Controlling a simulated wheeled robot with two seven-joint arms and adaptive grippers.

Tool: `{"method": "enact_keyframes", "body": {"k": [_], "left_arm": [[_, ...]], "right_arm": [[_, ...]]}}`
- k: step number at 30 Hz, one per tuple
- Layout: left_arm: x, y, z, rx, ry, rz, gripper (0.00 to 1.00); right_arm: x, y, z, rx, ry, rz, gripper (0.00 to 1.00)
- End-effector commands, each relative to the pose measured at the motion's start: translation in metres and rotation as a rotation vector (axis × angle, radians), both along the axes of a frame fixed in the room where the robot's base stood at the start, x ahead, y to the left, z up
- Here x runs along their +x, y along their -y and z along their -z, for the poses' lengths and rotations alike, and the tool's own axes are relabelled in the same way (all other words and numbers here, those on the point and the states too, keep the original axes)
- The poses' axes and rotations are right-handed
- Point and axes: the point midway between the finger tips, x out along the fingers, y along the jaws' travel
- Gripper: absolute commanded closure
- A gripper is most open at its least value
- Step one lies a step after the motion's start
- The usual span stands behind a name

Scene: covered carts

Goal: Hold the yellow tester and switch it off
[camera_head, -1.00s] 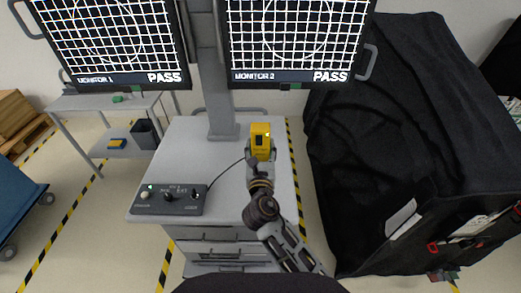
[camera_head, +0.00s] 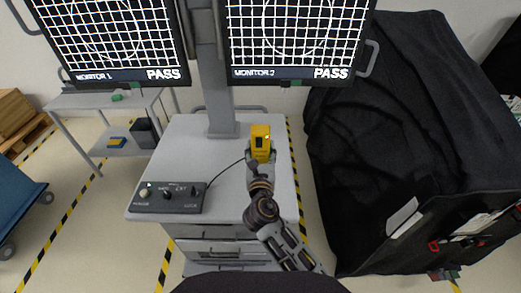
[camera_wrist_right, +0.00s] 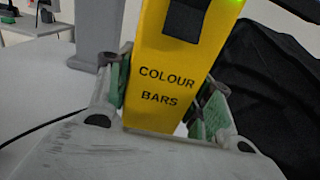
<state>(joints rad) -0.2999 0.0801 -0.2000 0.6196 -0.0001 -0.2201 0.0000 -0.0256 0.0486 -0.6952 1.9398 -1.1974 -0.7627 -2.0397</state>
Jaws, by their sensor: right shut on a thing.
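The yellow tester (camera_head: 261,136) stands upright above the right part of the grey cart top in the head view. Its face shows a dark panel at the top, and a cable runs from its left side. My right gripper (camera_head: 261,157) is shut on its lower part. In the right wrist view, the tester (camera_wrist_right: 168,82) reads "COLOUR BARS" and has a black patch and a green light at its top right. The gripper's green-padded fingers (camera_wrist_right: 165,100) press on both sides of it. My left gripper is not in view.
A dark control box (camera_head: 168,197) with several knobs sits at the cart's front left. The cart top (camera_head: 190,150) is otherwise mostly clear. Two monitors (camera_head: 110,35) showing grids and "PASS" rise behind. A black-covered cart (camera_head: 410,130) stands close on the right.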

Motion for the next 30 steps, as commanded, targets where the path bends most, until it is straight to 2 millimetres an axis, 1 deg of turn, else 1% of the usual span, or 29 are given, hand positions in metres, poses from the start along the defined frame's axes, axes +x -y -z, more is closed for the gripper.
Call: {"method": "enact_keyframes", "body": {"k": [30], "left_arm": [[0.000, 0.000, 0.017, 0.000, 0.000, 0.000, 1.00]], "right_arm": [[0.000, 0.000, 0.031, -0.001, 0.001, -0.001, 0.84]]}}
